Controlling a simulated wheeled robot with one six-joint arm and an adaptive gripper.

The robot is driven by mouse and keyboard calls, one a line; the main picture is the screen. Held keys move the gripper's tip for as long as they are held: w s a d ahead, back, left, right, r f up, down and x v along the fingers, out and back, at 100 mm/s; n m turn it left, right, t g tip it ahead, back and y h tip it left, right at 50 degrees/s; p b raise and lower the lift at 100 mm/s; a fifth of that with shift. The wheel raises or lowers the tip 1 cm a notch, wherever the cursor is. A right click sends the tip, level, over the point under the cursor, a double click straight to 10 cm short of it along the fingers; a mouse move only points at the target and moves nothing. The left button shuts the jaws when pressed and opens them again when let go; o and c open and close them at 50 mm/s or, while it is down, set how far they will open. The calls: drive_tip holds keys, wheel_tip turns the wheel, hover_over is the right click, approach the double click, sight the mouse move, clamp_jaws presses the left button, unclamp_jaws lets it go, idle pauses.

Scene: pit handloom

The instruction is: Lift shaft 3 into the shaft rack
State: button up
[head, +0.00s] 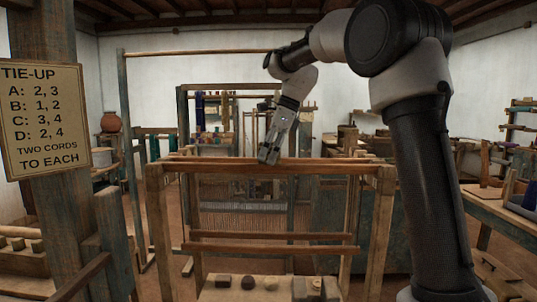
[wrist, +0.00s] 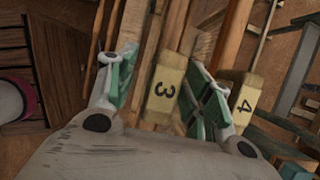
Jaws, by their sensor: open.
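In the wrist view, shaft 3 (wrist: 164,90) is a wooden bar with a cream end block marked 3. It lies between the two green-padded fingers of my gripper (wrist: 163,82), which is open around it. The right finger is close to the block; I cannot tell whether it touches. Shaft 4 (wrist: 243,101), with a similar block, lies just outside the right finger. In the head view my gripper (head: 268,155) points down at the top bars of a wooden frame (head: 156,215). The numbers cannot be read there, and I cannot tell which part is the shaft rack.
More wooden bars (wrist: 112,24) run beside shaft 3 on the left. In the head view a tie-up sign (head: 43,120) hangs on a post at left. Two crossbars (head: 270,238) span the frame lower down. A bench (head: 505,212) stands at right.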

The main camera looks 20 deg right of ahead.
drive_tip(key=v, duration=1.1)
drive_tip(key=shift+d+r, duration=0.2)
drive_tip(key=shift+r, duration=0.15)
drive_tip(key=shift+s, duration=0.15)
drive_tip(key=s+d+f+n+t+h, duration=0.1)
drive_tip(key=s+d+f+n, duration=0.2)
drive_tip(key=s+f+n, duration=0.3)
drive_tip(key=s+d+f+n+t+h, duration=0.1)
drive_tip(key=s+d+f+n, duration=0.2)
drive_tip(key=s+f+n, duration=0.4)
drive_tip(key=s+d+f+n+h, duration=0.2)
drive_tip(key=s+d+f+n, duration=0.2)
drive_tip(key=s, duration=1.4)
wheel_tip(320, 180, down, 3)
drive_tip(key=n, duration=0.3)
drive_tip(key=shift+n+t, duration=0.3)
drive_tip(key=shift+t, duration=0.1)
drive_tip(key=shift+s+d, duration=0.1)
drive_tip(key=shift+s, duration=0.05)
